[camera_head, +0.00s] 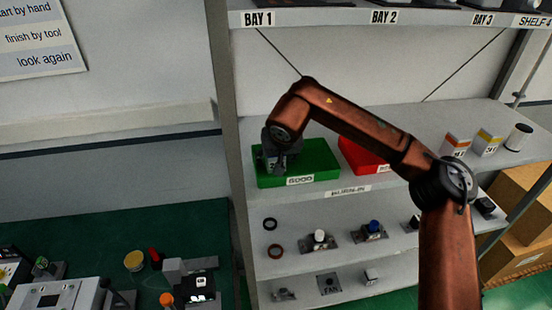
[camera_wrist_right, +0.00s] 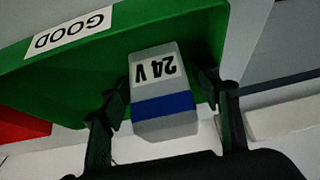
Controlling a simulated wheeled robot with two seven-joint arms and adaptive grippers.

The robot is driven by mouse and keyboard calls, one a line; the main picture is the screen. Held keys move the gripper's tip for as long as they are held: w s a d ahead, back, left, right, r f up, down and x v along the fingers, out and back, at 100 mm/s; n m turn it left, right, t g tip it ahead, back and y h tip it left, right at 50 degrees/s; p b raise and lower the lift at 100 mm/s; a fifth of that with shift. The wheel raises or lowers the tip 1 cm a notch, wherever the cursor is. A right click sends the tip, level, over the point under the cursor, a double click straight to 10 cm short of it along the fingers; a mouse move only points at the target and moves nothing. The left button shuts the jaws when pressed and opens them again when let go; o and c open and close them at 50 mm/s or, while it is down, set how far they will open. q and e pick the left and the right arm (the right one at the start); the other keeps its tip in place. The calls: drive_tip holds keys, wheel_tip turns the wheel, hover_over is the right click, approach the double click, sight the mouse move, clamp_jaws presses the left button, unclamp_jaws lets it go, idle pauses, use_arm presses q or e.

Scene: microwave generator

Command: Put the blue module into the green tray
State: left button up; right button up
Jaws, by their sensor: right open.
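The blue module (camera_wrist_right: 164,92) is a pale grey block with a blue band and a "24 V" label. In the right wrist view it is between the fingers of my right gripper (camera_wrist_right: 163,118), which is open with a gap on each side. The module shows against the green tray (camera_wrist_right: 85,75); whether it rests on the tray floor I cannot tell. In the head view the right gripper (camera_head: 275,158) is over the left end of the green tray (camera_head: 318,166), labelled "GOOD", and hides the module. My left gripper is not in view.
A red tray (camera_head: 361,157) stands right of the green one, partly behind my right arm. Small boxes (camera_head: 456,144) and a white cylinder (camera_head: 519,137) stand further right. A shelf overhead (camera_head: 300,17) and a post (camera_head: 226,120) at left bound the space.

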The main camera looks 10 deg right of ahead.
drive_tip(key=shift+s+r, duration=0.2)
drive_tip(key=shift+r, duration=0.35)
drive_tip(key=b+v, duration=0.1)
drive_tip(key=v, duration=1)
